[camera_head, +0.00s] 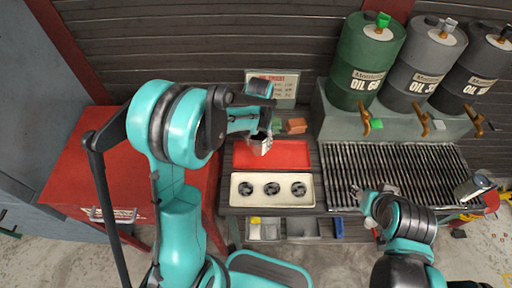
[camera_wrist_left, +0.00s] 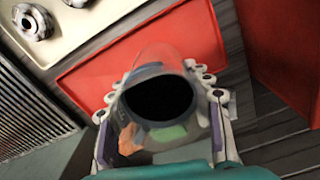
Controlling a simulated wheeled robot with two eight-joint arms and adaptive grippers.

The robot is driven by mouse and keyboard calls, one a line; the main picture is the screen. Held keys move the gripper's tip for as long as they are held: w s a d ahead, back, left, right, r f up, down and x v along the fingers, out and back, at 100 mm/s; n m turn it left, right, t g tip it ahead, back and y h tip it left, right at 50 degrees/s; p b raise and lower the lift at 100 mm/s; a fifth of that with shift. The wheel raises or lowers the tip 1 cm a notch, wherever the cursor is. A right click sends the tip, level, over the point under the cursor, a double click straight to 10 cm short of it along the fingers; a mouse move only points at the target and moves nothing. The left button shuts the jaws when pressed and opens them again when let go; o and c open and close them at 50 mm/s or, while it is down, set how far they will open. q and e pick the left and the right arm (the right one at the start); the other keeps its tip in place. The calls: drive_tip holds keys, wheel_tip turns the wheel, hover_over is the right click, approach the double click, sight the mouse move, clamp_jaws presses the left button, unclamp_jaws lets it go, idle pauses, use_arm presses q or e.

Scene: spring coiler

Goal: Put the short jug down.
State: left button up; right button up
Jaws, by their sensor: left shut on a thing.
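My left gripper (camera_head: 262,132) is shut on the short jug (camera_head: 261,147), over the back part of the red tray (camera_head: 290,155). In the left wrist view the jug (camera_wrist_left: 160,60) sits between the two fingers (camera_wrist_left: 160,110), with its dark round opening facing the camera. The red tray (camera_wrist_left: 90,78) shows behind it. I cannot tell whether the jug's base touches the tray. My right gripper (camera_head: 364,196) is over the left part of the slatted grate (camera_head: 400,165); its fingers are too small to read.
A white tray (camera_head: 272,203) with three round dark parts lies in front of the red tray. Green and orange blocks (camera_head: 296,126) are behind it. Several oil drums (camera_head: 367,60) with taps stand at the back right. A metal vessel (camera_head: 470,188) is at the grate's right end.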

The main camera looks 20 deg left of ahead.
use_arm(q)
drive_tip(key=w+d+r+n+p, duration=0.1)
drive_tip(key=w+d+r, duration=0.2)
drive_tip(key=w, duration=0.6)
drive_tip(key=w+d+r+p, duration=0.15)
drive_tip(key=w+d, duration=0.25)
drive_tip(key=w, duration=0.6)
drive_tip(key=a+f+b, duration=0.1)
drive_tip(key=a+f, duration=0.1)
drive_tip(key=a, duration=0.2)
drive_tip(key=a+f+b, duration=0.1)
drive_tip(key=a+f, duration=0.1)
drive_tip(key=a, duration=0.1)
drive_tip(key=a+f+b, duration=0.2)
drive_tip(key=a, duration=0.2)
drive_tip(key=shift+w+a, duration=0.2)
drive_tip(key=shift+a, duration=0.15)
drive_tip(key=shift+a+f, duration=0.1)
drive_tip(key=shift+f, duration=0.05)
drive_tip(key=shift+f+b, duration=0.75)
drive_tip(key=shift+f, duration=1.1)
use_arm(e)
drive_tip(key=shift+w+a+f, duration=0.15)
drive_tip(key=shift+a+f, duration=0.15)
drive_tip(key=shift+f, duration=0.45)
drive_tip(key=shift+w+a+f, duration=0.1)
drive_tip(key=shift+a+f, duration=0.2)
drive_tip(key=shift+f, duration=0.45)
